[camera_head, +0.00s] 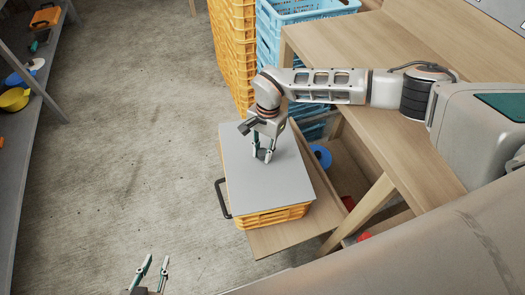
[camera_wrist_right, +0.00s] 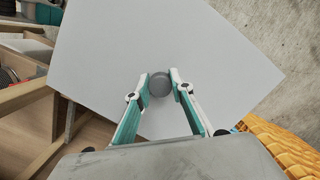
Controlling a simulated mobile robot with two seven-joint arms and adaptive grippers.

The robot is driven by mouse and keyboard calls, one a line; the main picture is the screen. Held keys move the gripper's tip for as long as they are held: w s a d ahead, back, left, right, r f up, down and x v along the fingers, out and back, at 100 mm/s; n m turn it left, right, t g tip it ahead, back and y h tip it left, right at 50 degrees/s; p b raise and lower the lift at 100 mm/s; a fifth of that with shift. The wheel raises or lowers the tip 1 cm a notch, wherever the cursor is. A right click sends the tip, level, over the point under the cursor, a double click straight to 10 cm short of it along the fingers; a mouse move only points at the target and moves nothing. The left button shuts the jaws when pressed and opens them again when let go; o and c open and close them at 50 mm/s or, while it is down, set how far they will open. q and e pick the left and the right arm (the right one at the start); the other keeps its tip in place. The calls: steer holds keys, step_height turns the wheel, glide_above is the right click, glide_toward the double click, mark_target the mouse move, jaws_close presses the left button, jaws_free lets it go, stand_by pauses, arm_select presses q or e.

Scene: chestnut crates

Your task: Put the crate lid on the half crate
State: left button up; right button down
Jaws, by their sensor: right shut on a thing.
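The crate lid (camera_head: 290,183) is a flat grey panel with a round grey knob (camera_wrist_right: 159,85) at its middle. It lies over the yellow half crate (camera_head: 272,216), whose slatted side shows below the lid's near edge. I cannot tell whether the lid is fully seated. My right gripper (camera_head: 263,154) points down at the lid's middle, its fingers shut on the knob. My left gripper (camera_head: 150,271) is open and empty over the floor at the bottom of the head view.
The half crate stands on a low wooden board (camera_head: 290,236) beside a wooden workbench (camera_head: 400,85). Stacked yellow crates (camera_head: 232,45) and blue crates (camera_head: 290,12) stand behind. A dark handle (camera_head: 222,198) sticks out at the left. The concrete floor (camera_head: 130,130) is clear.

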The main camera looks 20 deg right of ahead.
steer(key=shift+f, duration=0.15)
stand_by(0.5)
steer(key=c, duration=1.7)
jaws_free()
